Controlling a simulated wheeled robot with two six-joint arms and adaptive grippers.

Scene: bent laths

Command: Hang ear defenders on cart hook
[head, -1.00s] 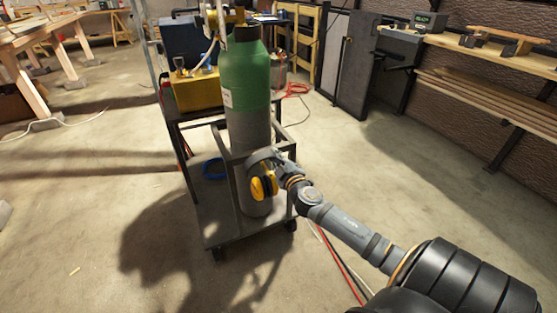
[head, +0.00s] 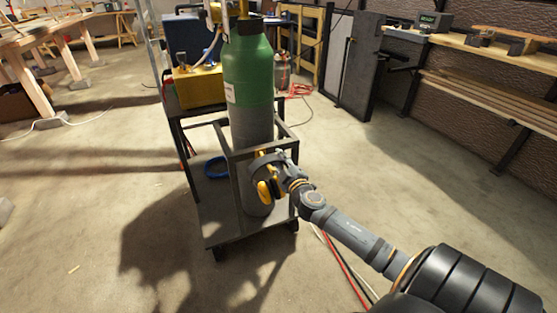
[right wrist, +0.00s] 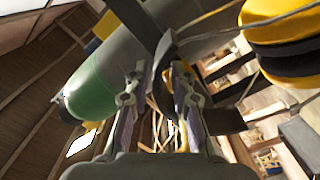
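The ear defenders have yellow-and-black cups and a dark headband. In the head view one yellow cup (head: 265,191) hangs just below my right gripper (head: 277,162), in front of the cart's frame and the grey cylinder. In the right wrist view the headband (right wrist: 163,48) passes between the fingertips of my right gripper (right wrist: 158,78), which is shut on it. A cup (right wrist: 285,42) shows at the upper right there. The dark metal cart (head: 222,233) stands in the middle of the head view. I cannot make out its hook. My left gripper is out of view.
The green and grey gas cylinder (head: 248,75) stands upright on the cart, close behind my right gripper. A yellow box (head: 198,88) sits on the cart's shelf. Red and white hoses (head: 343,262) lie on the floor. Floor to the cart's left is clear.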

